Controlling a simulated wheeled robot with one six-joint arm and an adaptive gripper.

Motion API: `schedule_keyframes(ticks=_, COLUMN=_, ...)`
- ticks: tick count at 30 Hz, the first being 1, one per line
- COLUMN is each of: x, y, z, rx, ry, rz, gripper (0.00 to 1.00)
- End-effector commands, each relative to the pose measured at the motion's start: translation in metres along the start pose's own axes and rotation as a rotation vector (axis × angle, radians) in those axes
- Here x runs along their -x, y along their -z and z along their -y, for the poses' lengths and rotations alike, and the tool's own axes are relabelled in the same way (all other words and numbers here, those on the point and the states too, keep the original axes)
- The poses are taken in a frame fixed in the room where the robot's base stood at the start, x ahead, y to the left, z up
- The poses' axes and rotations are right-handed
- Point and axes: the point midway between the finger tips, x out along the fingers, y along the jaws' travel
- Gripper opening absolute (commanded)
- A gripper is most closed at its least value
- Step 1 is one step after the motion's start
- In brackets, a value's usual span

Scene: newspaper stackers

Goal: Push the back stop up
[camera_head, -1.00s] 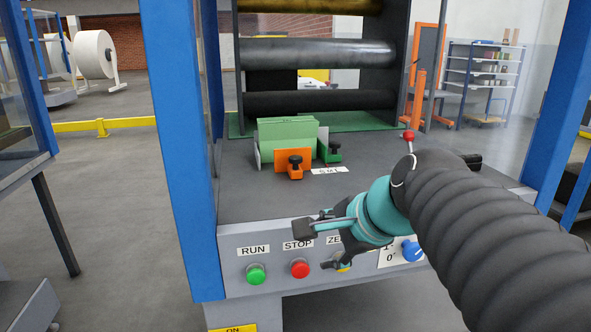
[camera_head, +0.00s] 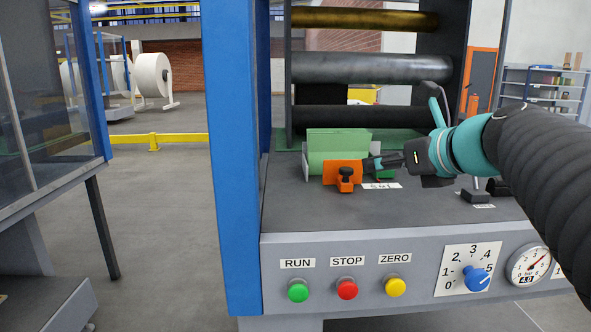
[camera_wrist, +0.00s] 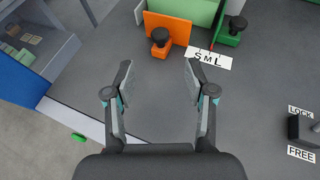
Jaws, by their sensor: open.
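An orange plate with a black knob (camera_head: 343,176) stands on the grey deck, in front of a light green block (camera_head: 337,145). In the wrist view the orange plate (camera_wrist: 165,32) is at the top. A darker green bracket with a black knob (camera_wrist: 234,30) stands right of it, mostly hidden by my gripper in the head view. No label shows which of these is the back stop. My gripper (camera_wrist: 158,80) is open and empty, its fingers spread over bare deck in front of the orange plate. In the head view my gripper (camera_head: 402,132) is right of the orange plate.
An S M L label (camera_wrist: 209,58) lies by the brackets. A black lever base (camera_wrist: 304,130) with LOCK and FREE labels is at right. RUN, STOP and ZERO buttons (camera_head: 347,289) and a blue dial (camera_head: 477,279) are on the front panel. Rollers (camera_head: 370,68) stand behind.

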Motion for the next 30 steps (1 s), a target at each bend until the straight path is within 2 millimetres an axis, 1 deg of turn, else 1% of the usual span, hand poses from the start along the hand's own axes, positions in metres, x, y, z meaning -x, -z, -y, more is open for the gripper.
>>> schedule_keyframes(ticks=1, x=-0.011, y=0.002, z=-0.001, rx=0.000, ry=-0.005, rz=-0.003, gripper=0.55)
schedule_keyframes(ticks=6, x=-0.043, y=0.002, z=-0.001, rx=0.002, ry=-0.003, rz=-0.003, gripper=0.55)
schedule_keyframes(ticks=12, x=-0.079, y=0.002, z=0.000, rx=0.002, ry=-0.001, rz=-0.003, gripper=0.55)
schedule_keyframes(ticks=15, x=-0.093, y=0.002, z=0.000, rx=0.002, ry=0.000, rz=-0.003, gripper=0.55)
schedule_keyframes(ticks=18, x=-0.104, y=0.002, z=0.001, rx=0.002, ry=0.002, rz=-0.003, gripper=0.55)
schedule_keyframes(ticks=21, x=-0.110, y=0.001, z=0.001, rx=0.002, ry=0.001, rz=-0.002, gripper=0.55)
schedule_keyframes(ticks=30, x=-0.114, y=0.001, z=0.001, rx=0.002, ry=0.003, rz=-0.001, gripper=0.55)
